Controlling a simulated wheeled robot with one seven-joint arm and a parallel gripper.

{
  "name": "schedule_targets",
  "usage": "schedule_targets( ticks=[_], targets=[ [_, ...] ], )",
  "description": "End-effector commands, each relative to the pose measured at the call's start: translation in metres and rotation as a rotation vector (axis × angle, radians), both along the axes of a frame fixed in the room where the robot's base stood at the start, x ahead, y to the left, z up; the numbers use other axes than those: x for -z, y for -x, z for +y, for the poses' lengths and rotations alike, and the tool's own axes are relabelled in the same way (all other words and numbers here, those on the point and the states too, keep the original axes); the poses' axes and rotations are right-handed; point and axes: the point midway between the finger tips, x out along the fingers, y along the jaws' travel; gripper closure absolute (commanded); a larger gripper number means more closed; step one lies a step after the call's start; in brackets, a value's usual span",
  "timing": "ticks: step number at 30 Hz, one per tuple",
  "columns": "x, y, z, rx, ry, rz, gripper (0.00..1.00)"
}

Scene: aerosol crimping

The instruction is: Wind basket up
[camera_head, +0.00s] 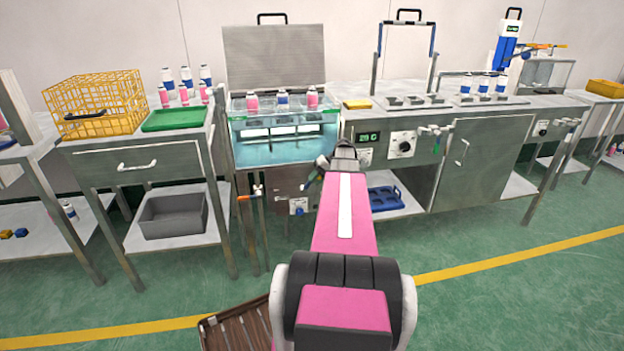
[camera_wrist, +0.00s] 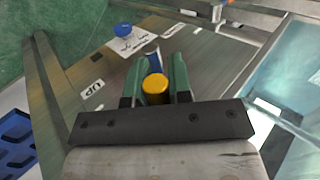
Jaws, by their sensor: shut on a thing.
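My gripper (camera_wrist: 156,78) has green fingers closed around a yellow round knob (camera_wrist: 155,88) in the wrist view. A blue and white part shows just beyond the knob between the fingers. An "UP" label (camera_wrist: 93,88) is on the steel panel beside it. In the head view my gripper (camera_head: 313,178) is at the right front of the water bath (camera_head: 285,147), and the knob is not clear there. Pink-and-white and blue-capped cans (camera_head: 283,98) stand above the water in a row. The bath's lid (camera_head: 275,58) is raised.
A blue knob (camera_wrist: 123,29) on a white plate is near my gripper. Orange-handled valves (camera_head: 257,192) stand left of the bath front. A yellow wire basket (camera_head: 97,98) and a green tray (camera_head: 174,118) are on the left table.

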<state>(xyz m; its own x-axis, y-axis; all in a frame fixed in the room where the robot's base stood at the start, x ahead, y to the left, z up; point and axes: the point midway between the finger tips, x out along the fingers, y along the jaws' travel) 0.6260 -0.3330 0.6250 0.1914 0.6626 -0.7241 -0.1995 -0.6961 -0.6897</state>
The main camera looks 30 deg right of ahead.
Motion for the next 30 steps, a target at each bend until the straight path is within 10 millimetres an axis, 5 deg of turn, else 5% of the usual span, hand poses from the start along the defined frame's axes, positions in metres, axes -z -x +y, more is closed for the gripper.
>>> schedule_targets(
  ticks=[30],
  targets=[
    [0.043, 0.01, -0.032, 0.0, 0.009, 0.004, 1.0]
  ],
)
